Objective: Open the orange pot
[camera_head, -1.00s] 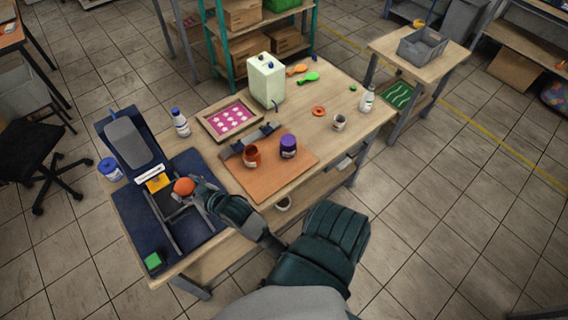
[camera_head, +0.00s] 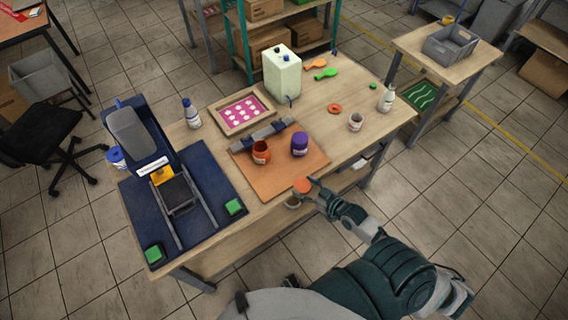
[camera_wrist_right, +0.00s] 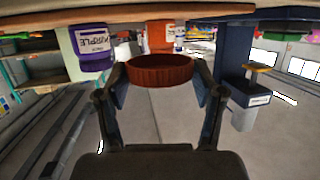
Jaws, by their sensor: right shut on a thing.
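The orange pot (camera_head: 261,153) stands upright on the brown board, its top apparently uncovered. My right gripper (camera_head: 307,190) is shut on a round orange lid (camera_head: 302,185) near the table's front edge, in front of the board and apart from the pot. In the right wrist view, both fingers of the gripper (camera_wrist_right: 160,88) grip the sides of the lid (camera_wrist_right: 160,72), and the orange pot (camera_wrist_right: 160,36) shows behind it. The purple pot (camera_head: 299,145) stands to the right of the orange pot. My left gripper is not in view.
The brown board (camera_head: 285,178) lies on the wooden table (camera_head: 350,85). A blue press (camera_head: 135,190) fills the table's left end. A white cup (camera_head: 355,122) and an orange ring (camera_head: 335,108) stand to the right. A white jug (camera_head: 282,75) stands behind the board.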

